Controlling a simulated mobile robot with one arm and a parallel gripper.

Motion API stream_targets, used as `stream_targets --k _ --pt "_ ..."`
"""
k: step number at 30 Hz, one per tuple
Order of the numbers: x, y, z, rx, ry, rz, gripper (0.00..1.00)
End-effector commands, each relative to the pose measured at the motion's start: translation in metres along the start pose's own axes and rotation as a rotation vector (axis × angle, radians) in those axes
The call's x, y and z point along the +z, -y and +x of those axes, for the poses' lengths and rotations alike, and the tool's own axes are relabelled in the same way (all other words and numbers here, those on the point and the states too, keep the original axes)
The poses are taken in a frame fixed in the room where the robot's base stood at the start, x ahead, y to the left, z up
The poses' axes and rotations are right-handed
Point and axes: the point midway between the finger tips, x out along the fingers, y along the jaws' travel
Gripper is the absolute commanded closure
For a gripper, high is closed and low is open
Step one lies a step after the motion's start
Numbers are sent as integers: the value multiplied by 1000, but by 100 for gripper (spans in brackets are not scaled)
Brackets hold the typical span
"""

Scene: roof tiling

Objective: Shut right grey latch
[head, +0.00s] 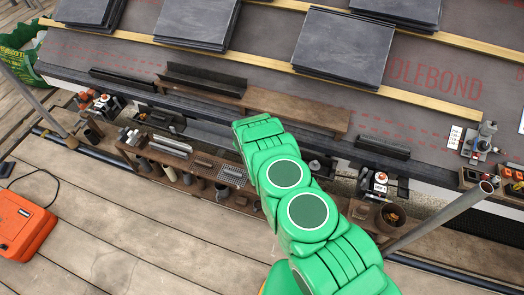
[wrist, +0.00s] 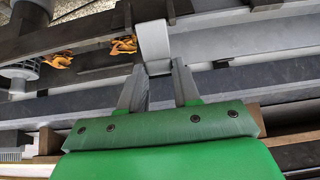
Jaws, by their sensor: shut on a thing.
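A light grey latch (wrist: 153,42) with a curved, flat tab shows at the top middle of the wrist view. It hangs over the dark grey gutter rails. My gripper (wrist: 160,76) is at the lower end of the latch, with its two dark fingers on either side of the tab. The gripper is shut on the latch, with a gap the width of the tab between the fingers. In the head view my green arm covers the gripper and the latch, so neither shows there.
Orange leaves (wrist: 58,61) lie by the rails, left of the latch. A bench (head: 190,160) with tools runs along the eave. Stacked slates (head: 340,45) lie on the roof above. A metal pole (head: 440,215) slants at the right. The plank deck (head: 110,230) is mostly clear.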

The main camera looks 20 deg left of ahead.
Motion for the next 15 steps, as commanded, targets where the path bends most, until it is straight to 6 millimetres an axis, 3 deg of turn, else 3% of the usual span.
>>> stream_targets --k 8,9,13,15 --pt "2 -2 1 2 5 0 99" --pt "2 -2 1 1 5 0 64" --pt "1 -1 1 1 4 0 44" --pt "1 -1 0 0 3 0 43"
